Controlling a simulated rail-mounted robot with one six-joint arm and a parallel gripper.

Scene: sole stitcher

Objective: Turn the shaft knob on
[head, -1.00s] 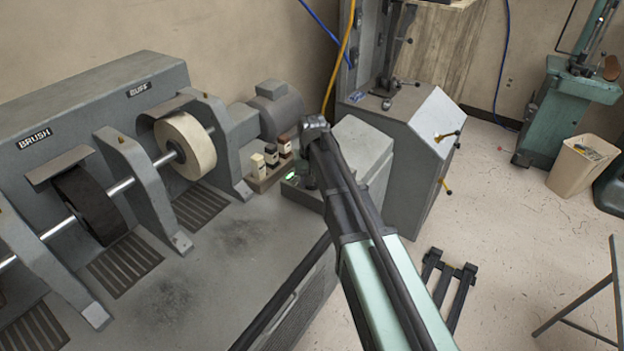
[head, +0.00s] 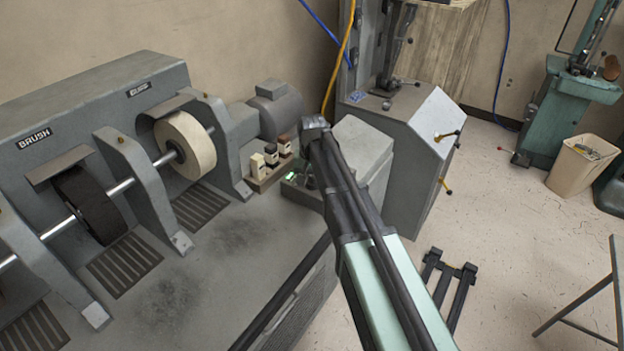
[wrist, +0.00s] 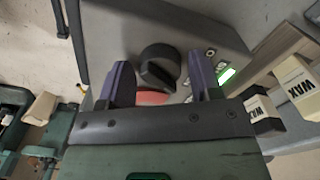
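The dark round shaft knob (wrist: 160,68) with a raised grip bar sits on a grey control panel (wrist: 108,30) in the wrist view. My gripper (wrist: 160,62) is open, with one purple finger to the left of the knob and the other to its right. Gaps show between the knob and both fingers, so it is not gripped. In the head view my arm hides the knob and the gripper.
A lit green indicator (wrist: 227,75) is right of the knob; it also shows in the head view (head: 289,176). Wax blocks (head: 271,155) stand close by. The machine's brush wheel (head: 90,205) and buff wheel (head: 186,145) are to the left.

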